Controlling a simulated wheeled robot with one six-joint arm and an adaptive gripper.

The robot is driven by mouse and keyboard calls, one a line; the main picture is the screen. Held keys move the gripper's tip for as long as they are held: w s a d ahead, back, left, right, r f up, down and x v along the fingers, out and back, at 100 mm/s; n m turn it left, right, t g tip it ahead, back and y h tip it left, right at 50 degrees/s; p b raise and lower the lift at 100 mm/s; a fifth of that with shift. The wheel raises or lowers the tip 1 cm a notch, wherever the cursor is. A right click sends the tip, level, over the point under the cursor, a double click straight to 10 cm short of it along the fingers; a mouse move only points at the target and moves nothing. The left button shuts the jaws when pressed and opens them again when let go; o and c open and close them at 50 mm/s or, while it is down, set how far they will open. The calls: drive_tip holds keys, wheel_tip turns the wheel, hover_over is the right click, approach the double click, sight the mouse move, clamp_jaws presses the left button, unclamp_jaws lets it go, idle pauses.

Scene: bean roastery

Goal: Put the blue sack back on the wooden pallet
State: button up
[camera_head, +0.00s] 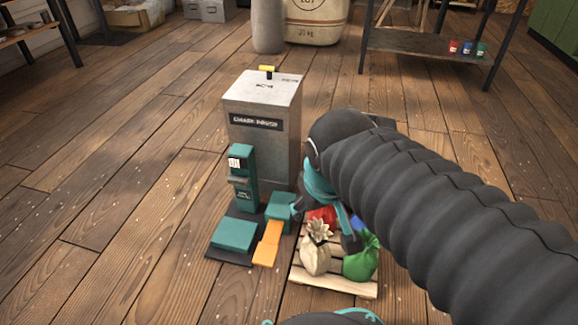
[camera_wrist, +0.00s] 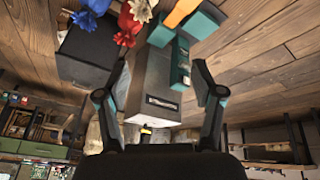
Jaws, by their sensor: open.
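The blue sack shows as a small blue patch (camera_head: 357,224) by the pallet's back right, mostly hidden by my arm. In the wrist view, the blue sack (camera_wrist: 97,6) is at the top left edge, beside the red sack. I cannot tell what it rests on. The wooden pallet (camera_head: 334,286) stands on the floor, with a cream sack (camera_head: 316,258), a green sack (camera_head: 360,264) and a red sack (camera_head: 322,214). My gripper (camera_wrist: 160,65) is open, with nothing between its fingers. My arm hides most of it in the head view.
A grey cabinet (camera_head: 264,140) stands behind the pallet. A teal and orange machine (camera_head: 236,234) is left of it. A dark box (camera_wrist: 88,58) is left in the wrist view. A shelf (camera_head: 425,44) with small cans stands at the back. The left floor is clear.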

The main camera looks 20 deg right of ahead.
drive_tip(key=shift+s+a+r+m+t+y, duration=0.3)
drive_tip(key=shift+s+a+r+t+y, duration=0.25)
drive_tip(key=shift+s+a, duration=0.35)
drive_tip(key=shift+r, duration=0.1)
wheel_tip(320, 180, up, 9)
drive_tip(key=p, duration=0.9)
drive_tip(key=shift+r, duration=0.15)
